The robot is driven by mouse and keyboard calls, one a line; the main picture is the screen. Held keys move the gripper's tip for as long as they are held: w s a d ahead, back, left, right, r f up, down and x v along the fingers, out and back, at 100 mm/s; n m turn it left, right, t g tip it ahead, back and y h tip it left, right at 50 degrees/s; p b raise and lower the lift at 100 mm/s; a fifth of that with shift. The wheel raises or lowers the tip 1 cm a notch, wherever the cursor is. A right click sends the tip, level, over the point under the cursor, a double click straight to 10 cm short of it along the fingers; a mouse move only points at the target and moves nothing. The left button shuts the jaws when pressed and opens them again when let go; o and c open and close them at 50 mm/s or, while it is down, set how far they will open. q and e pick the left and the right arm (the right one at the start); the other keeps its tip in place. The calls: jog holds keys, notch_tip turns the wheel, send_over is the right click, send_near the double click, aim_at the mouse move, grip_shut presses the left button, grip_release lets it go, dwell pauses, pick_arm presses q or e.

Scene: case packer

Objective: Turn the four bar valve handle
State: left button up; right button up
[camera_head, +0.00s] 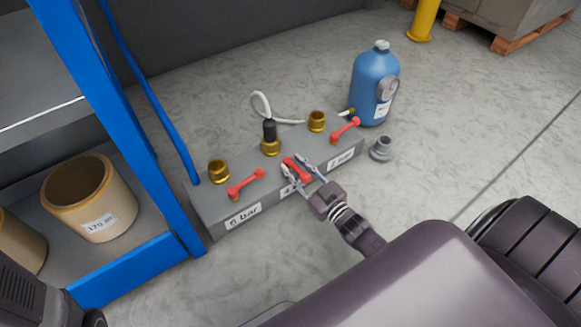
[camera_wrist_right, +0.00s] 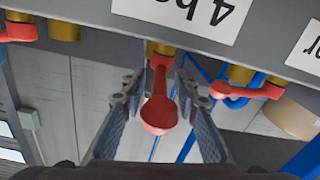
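The four bar valve handle (camera_head: 297,170) is the red middle one on a grey manifold block (camera_head: 215,211). In the head view it points across the block, toward my right gripper. In the right wrist view the red handle (camera_wrist_right: 160,110) hangs below the upside-down "4 ba…" label (camera_wrist_right: 187,10). My right gripper (camera_head: 296,173) is open, with one finger on each side of the handle. In the wrist view, gaps show between the handle and both fingers of the gripper (camera_wrist_right: 160,88). The gripper partly hides the "4" label in the head view. My left gripper is out of view.
Two other red handles, the 6 bar one (camera_head: 246,184) and a right one (camera_head: 345,129), lie along the block. Brass fittings (camera_head: 218,171) stand behind. A blue bottle (camera_head: 372,85) and grey fitting (camera_head: 381,149) are right. A blue-framed shelf (camera_head: 125,268) stands left.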

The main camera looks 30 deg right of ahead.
jog(key=shift+w+a+b, duration=0.1)
jog(key=shift+w+b, duration=0.25)
jog(key=shift+w, duration=0.85)
grip_shut()
